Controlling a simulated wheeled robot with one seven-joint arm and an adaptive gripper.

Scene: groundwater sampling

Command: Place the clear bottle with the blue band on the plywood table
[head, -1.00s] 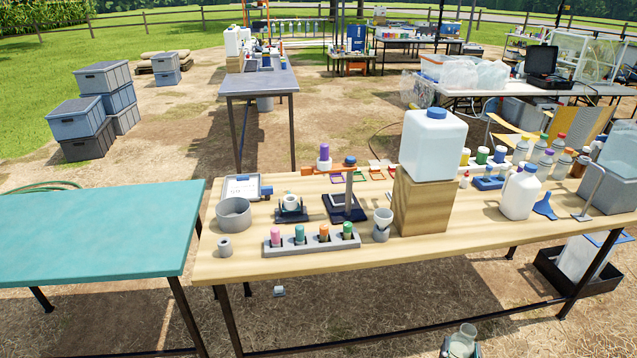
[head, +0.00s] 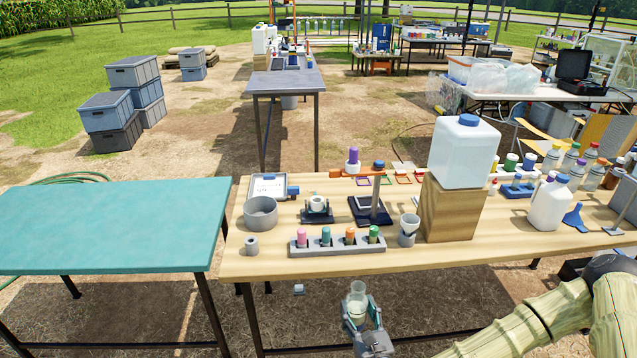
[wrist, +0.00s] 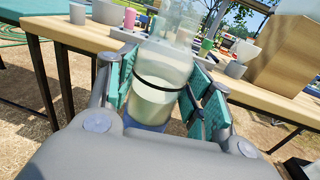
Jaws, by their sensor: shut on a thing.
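The clear bottle (head: 357,301) is in my gripper (head: 360,318), in front of the near edge of the plywood table (head: 300,265), apart from it. In the wrist view the clear bottle (wrist: 160,85) stands roughly upright between the teal finger pads, with pale liquid in it. A thin dark band crosses it; its blue colour is not clear. My gripper (wrist: 165,95) is shut on the bottle's body. The plywood table also shows behind the bottle in the wrist view (wrist: 65,30).
A teal table (head: 110,225) is at left, bare.

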